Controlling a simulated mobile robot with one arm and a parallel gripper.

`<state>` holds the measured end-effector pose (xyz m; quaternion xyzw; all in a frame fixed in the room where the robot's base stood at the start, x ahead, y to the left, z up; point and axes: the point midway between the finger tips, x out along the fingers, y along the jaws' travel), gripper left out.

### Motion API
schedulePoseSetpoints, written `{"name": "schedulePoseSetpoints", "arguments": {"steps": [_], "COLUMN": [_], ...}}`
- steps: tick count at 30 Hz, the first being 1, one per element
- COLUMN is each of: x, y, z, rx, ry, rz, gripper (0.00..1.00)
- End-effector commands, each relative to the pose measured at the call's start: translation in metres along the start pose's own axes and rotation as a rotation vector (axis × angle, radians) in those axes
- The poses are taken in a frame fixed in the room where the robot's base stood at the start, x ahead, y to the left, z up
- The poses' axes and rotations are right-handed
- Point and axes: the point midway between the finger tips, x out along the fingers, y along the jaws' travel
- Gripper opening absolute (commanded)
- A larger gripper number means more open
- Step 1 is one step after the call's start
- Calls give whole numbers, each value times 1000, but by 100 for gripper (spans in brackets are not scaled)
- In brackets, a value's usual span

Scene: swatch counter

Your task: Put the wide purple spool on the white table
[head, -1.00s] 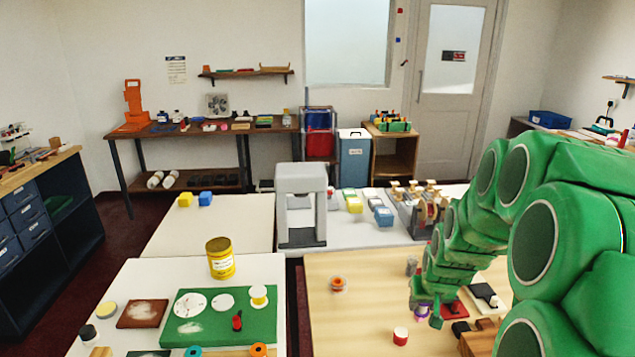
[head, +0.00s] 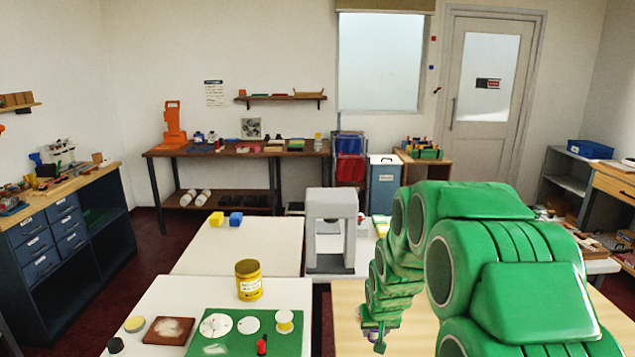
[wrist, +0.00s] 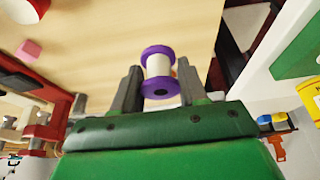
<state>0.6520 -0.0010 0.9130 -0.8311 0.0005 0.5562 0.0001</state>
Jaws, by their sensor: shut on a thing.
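The wide purple spool, with purple flanges and a pale core, sits between the fingers of my gripper (wrist: 157,88) in the wrist view, and its upper flange (wrist: 157,50) shows clearly. My gripper is shut on it. In the head view my gripper (head: 376,338) hangs over the light wooden table (head: 345,300), with a small bit of purple visible at its end. A white table (head: 180,292) with a green mat stands to the left of my gripper. Another white-topped table (head: 250,245) stands behind it.
On the near white table are a yellow can (head: 248,280), a green mat (head: 235,335), a yellow-and-white spool (head: 285,321) and a brown board (head: 168,331). A grey press (head: 331,230) stands behind the wooden table.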

Motion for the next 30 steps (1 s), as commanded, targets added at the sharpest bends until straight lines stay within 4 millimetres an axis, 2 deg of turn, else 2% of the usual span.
{"name": "schedulePoseSetpoints", "arguments": {"steps": [9,14,20,24,30], "x": [0,-5,-19,-33,-55], "y": [-4,-23,-76,-119,-184], "z": [-2,-12,-29,-41,-48], "rx": [-4,-23,-68,-102,-153], "ry": [1,5,3,6,4], "rz": [-2,-6,-20,-34,-55], "gripper": [9,9,9,9,9]}}
